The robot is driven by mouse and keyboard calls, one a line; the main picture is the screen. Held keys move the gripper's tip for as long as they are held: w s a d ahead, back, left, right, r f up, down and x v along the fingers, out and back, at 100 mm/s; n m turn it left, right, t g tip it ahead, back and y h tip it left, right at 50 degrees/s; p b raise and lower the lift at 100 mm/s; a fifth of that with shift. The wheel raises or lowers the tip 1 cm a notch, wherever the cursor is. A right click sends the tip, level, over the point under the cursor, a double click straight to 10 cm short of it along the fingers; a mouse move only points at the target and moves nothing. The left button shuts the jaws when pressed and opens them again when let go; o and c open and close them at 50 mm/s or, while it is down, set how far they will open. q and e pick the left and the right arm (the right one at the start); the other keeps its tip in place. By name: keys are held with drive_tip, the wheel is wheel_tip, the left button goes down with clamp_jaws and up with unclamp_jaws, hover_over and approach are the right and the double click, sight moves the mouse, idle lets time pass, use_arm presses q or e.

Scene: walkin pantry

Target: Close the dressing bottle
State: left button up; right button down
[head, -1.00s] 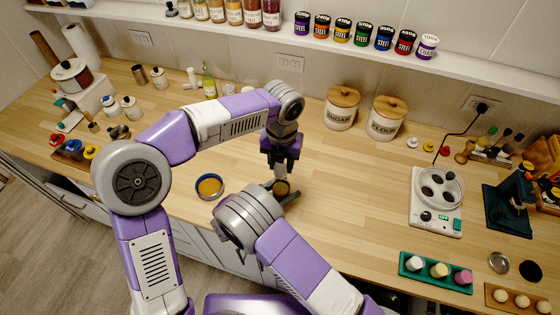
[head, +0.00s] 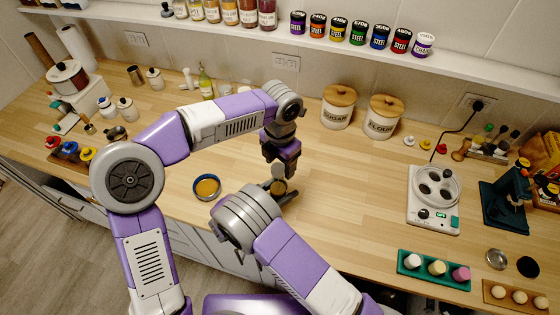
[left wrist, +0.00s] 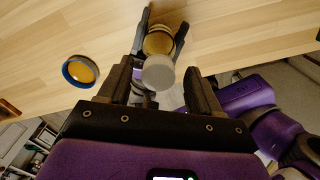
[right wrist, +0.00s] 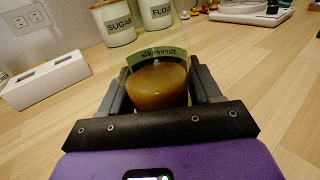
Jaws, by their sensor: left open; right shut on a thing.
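The dressing bottle (right wrist: 157,82) is clear glass with amber dressing in its lower part and a green label. My right gripper (right wrist: 155,100) is shut around its body, holding it upright over the counter. In the head view the bottle (head: 278,187) stands between the right fingers. A pale grey round cap (left wrist: 158,73) shows over the bottle's top in the left wrist view; whether it is fully seated cannot be told. My left gripper (head: 281,160) is open just above the bottle, its fingers apart on either side of the cap.
A blue-rimmed dish with orange contents (head: 207,187) is left of the bottle. Sugar (head: 338,107) and flour (head: 382,117) canisters stand at the back. A hot plate (head: 435,196) is to the right. The counter between is clear.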

use_arm(q)
drive_tip(key=shift+r, duration=0.1)
drive_tip(key=shift+r, duration=2.15)
drive_tip(key=shift+c, duration=0.4)
